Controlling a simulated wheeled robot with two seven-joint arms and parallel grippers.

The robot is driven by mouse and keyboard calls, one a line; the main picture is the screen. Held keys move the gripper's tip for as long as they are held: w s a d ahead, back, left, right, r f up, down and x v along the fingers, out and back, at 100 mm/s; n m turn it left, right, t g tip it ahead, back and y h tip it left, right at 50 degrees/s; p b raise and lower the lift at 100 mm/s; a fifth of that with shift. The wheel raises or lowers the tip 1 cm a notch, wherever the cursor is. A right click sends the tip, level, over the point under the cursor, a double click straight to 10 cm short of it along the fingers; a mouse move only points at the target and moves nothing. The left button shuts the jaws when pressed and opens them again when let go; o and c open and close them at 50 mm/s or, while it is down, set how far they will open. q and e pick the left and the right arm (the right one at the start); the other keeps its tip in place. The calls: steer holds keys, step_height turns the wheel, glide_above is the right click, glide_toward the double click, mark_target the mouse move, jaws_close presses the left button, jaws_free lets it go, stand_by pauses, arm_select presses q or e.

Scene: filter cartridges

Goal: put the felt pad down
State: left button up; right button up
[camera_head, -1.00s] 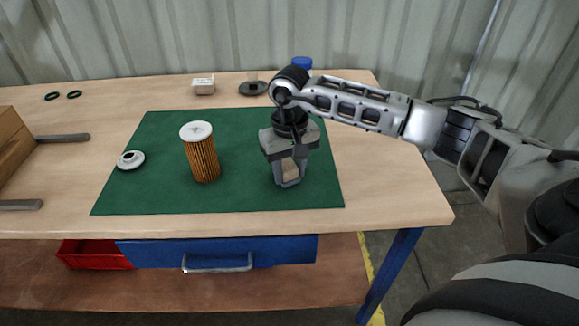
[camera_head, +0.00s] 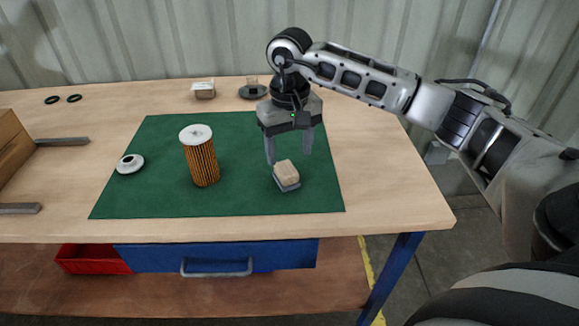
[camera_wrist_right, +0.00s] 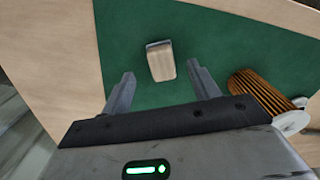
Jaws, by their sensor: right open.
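The felt pad (camera_head: 287,185) is a small block with a tan wooden top and a grey underside. It lies on the green mat (camera_head: 240,203), right of the filter cartridge. It also shows in the right wrist view (camera_wrist_right: 161,61), between and beyond the fingertips. My right gripper (camera_head: 289,161) is open and empty, above and just behind the pad, its fingers apart from it. In the right wrist view the open fingers (camera_wrist_right: 163,82) point toward the pad. My left gripper is not in view.
A pleated orange filter cartridge (camera_head: 202,162) with a white cap stands upright on the mat. A white round cap (camera_head: 130,164) lies at the mat's left. A small box (camera_head: 204,91) and a dark round dish (camera_head: 252,92) stand behind. The mat's front is clear.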

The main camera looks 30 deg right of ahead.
mark_target(290, 172)
step_height(290, 172, up, 5)
steer(key=shift+r, duration=0.2)
stand_by(0.6)
